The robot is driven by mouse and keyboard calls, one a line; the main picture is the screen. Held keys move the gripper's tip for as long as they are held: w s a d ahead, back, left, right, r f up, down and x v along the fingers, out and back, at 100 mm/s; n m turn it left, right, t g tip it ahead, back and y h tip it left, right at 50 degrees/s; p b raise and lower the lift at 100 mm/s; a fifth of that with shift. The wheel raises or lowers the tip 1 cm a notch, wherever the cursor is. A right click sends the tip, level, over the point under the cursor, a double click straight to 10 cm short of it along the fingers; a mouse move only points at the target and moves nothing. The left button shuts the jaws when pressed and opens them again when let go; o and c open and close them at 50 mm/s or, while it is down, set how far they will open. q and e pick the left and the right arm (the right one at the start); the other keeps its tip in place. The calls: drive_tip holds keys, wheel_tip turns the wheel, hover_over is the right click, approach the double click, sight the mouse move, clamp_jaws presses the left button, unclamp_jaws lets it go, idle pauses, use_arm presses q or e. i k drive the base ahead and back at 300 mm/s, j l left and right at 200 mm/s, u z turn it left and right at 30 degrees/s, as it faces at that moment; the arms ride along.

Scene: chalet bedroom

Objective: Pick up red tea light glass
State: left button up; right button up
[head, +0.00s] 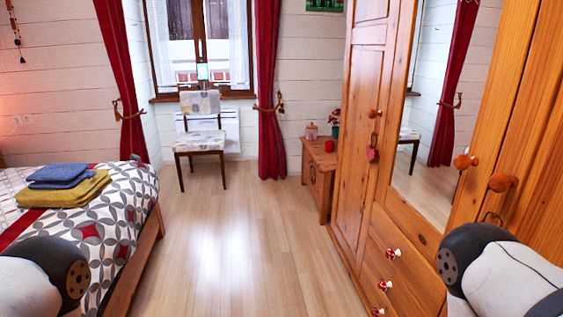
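A small red object (329,146), which looks like the red tea light glass, stands on top of a low wooden cabinet (320,160) against the back wall, right of the window. It is far off and small in the head view, so its details are hard to tell. Parts of my arms show at the lower left and lower right corners. Neither of my grippers is in view, and both are well away from the cabinet.
A pink lidded jar (311,131) and a potted plant (334,122) stand beside it. A bed (118,215) is on the left, a wooden wardrobe (352,180) on the right, a chair (200,142) by the window. The wooden floor (235,235) between is clear.

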sight(330, 148)
drive_tip(key=i, duration=2.45)
drive_tip(key=i+l, duration=0.15)
drive_tip(key=i, duration=0.45)
drive_tip(key=i+l, duration=0.2)
drive_tip(key=i, duration=0.35)
drive_tip(key=i+l, duration=0.15)
drive_tip(key=i, duration=0.45)
drive_tip(key=i+l, duration=0.15)
drive_tip(key=i, duration=0.4)
